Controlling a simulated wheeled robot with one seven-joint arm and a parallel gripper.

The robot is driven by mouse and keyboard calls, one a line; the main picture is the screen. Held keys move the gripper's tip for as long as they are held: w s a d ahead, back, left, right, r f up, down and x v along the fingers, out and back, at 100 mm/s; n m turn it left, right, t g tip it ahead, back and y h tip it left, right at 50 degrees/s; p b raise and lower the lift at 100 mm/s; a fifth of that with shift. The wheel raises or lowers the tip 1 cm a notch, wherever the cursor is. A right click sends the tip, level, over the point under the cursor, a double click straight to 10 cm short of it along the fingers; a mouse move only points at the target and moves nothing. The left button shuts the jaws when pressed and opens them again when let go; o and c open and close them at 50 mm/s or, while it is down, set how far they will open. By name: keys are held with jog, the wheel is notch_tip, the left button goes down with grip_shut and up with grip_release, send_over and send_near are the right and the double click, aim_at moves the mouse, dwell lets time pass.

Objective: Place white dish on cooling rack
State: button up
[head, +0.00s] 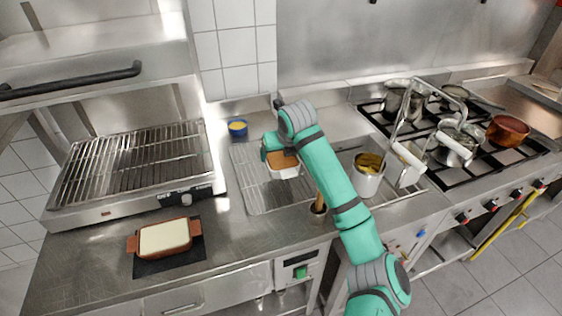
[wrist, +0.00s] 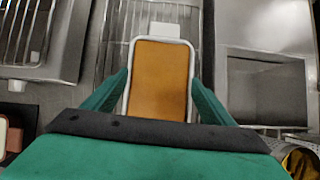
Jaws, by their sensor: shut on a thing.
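The white dish (head: 285,173), rectangular with an orange-brown filling, is held in my gripper (head: 280,162). In the wrist view the dish (wrist: 160,80) sits level between the two green fingers, its white handle at the far end. My gripper (wrist: 158,96) is shut on its sides. The wire cooling rack (head: 262,200) lies on the steel counter, and the dish appears above its right part. In the wrist view the rack (wrist: 118,28) shows beyond and beside the dish. The height of the dish over the rack is hard to tell.
A grill (head: 130,165) stands left of the rack. A terracotta dish (head: 165,238) on a dark mat lies front left. A blue bowl (head: 238,128) is behind the rack.

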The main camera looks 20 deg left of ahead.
aim_at(281, 161)
jog(key=shift+w+x, duration=0.2)
jog(key=shift+x, duration=0.95)
jog(key=shift+d+f, duration=0.15)
jog(key=shift+f, duration=1.35)
jog(key=o, duration=2)
jog(key=shift+o, duration=0.2)
